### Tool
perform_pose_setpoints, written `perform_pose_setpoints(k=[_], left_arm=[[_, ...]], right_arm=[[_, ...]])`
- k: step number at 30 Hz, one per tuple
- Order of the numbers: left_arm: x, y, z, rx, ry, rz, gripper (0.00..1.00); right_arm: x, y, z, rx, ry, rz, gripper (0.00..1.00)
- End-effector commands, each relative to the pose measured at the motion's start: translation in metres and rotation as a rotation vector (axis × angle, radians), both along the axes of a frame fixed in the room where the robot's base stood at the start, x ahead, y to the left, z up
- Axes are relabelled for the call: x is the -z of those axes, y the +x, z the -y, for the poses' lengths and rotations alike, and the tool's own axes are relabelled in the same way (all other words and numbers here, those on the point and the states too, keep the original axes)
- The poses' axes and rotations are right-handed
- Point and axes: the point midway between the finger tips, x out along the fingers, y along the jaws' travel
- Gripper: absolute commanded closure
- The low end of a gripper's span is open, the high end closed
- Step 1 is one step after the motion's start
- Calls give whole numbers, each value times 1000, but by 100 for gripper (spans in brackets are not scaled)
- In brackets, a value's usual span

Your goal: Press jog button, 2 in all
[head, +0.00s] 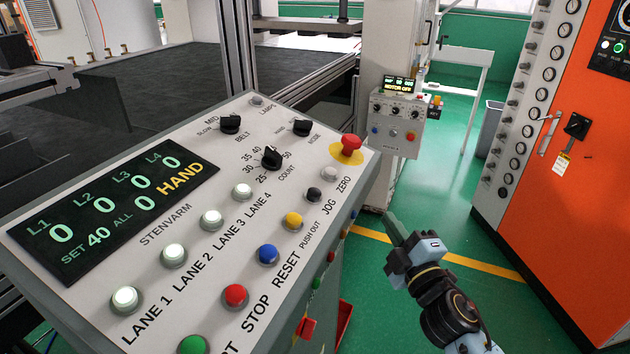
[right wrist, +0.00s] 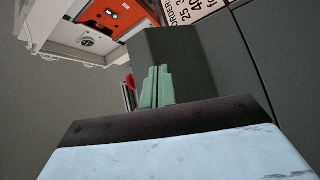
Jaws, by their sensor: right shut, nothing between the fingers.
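The control panel (head: 150,215) fills the left and middle of the head view. The black JOG button (head: 314,195) is on its right side, between the yellow PUSH OUT button (head: 292,221) and the pale grey ZERO button (head: 329,174). The display reads HAND, with zeros for L1 to L4 and ALL, and SET 40. My right gripper (head: 393,226) is right of the panel, apart from the JOG button. Its green fingers are shut and empty, also in the right wrist view (right wrist: 157,87). The JOG button cannot be made out there. My left gripper is out of view.
A red mushroom button (head: 350,145) on a yellow base stands up near the panel's far right corner. Blue (head: 268,254) and red (head: 235,295) buttons lie nearer. An orange cabinet (head: 560,220) stands at right. Green floor is open between panel and cabinet.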

Motion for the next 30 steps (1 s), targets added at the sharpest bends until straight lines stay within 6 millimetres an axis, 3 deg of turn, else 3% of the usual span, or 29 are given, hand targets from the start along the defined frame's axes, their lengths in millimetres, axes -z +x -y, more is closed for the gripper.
perform_pose_setpoints(k=[1,3,8,12,16,21,25,30], left_arm=[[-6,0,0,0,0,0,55],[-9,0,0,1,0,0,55],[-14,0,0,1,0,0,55],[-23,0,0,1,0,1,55],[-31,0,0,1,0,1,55],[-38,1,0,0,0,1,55],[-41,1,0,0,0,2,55],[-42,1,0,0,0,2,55]], right_arm=[[-36,-3,-7,-23,-32,80,100],[-75,-7,-22,-70,-99,197,100],[-154,-29,-69,-235,-358,527,100],[-211,-70,-120,-422,-759,910,100],[-224,-96,-145,-560,-1236,1206,100],[-226,-90,-134,-627,-1812,1378,100],[-231,-78,-115,-627,-2104,1387,100],[-236,-69,-103,-615,-2259,1370,100]])
